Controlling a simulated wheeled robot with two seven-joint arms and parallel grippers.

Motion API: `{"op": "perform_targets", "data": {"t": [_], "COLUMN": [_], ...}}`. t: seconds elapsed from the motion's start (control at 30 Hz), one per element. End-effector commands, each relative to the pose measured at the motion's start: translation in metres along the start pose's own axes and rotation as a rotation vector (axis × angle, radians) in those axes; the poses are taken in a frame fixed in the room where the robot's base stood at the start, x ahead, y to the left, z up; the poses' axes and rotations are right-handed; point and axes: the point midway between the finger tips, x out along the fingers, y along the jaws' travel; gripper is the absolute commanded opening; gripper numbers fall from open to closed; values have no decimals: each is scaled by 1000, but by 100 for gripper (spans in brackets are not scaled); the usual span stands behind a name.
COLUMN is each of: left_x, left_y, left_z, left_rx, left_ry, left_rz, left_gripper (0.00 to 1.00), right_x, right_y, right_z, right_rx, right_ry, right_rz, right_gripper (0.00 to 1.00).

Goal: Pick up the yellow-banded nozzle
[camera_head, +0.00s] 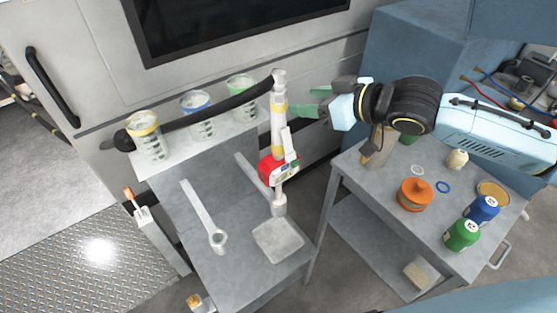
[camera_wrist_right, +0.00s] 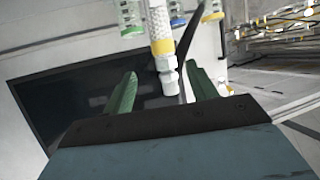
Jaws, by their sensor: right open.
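The yellow-banded nozzle (camera_head: 278,115) stands upright over the grey bench, with a pale, partly yellow stem above a red body (camera_head: 277,168) that has a small display. A small gap seems to remain. My left gripper is not in view.
Jars with yellow (camera_head: 147,135), blue (camera_head: 197,112) and green (camera_head: 242,93) bands stand on a white shelf behind the bench (camera_head: 225,270). A grey cart (camera_head: 375,200) at right carries an orange container (camera_head: 414,195), blue (camera_head: 482,210) and green (camera_head: 462,235) bottles and rings.

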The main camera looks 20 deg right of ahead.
Motion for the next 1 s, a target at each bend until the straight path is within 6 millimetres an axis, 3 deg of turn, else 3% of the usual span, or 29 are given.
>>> {"op": "perform_targets", "data": {"t": [0.23,0.53,0.83,1.0], "left_x": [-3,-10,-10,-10], "left_y": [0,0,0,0], "left_z": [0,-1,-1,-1], "left_rx": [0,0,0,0], "left_ry": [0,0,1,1], "left_rz": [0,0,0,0], "left_gripper": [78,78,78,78], "right_x": [16,55,60,59], "right_y": [-2,-7,-7,-7], "right_z": [-2,-6,-4,-4], "right_rx": [0,-1,-2,-2], "right_ry": [1,1,-1,-1], "right_rz": [-1,0,0,0], "right_gripper": [57,57,57,36]}}
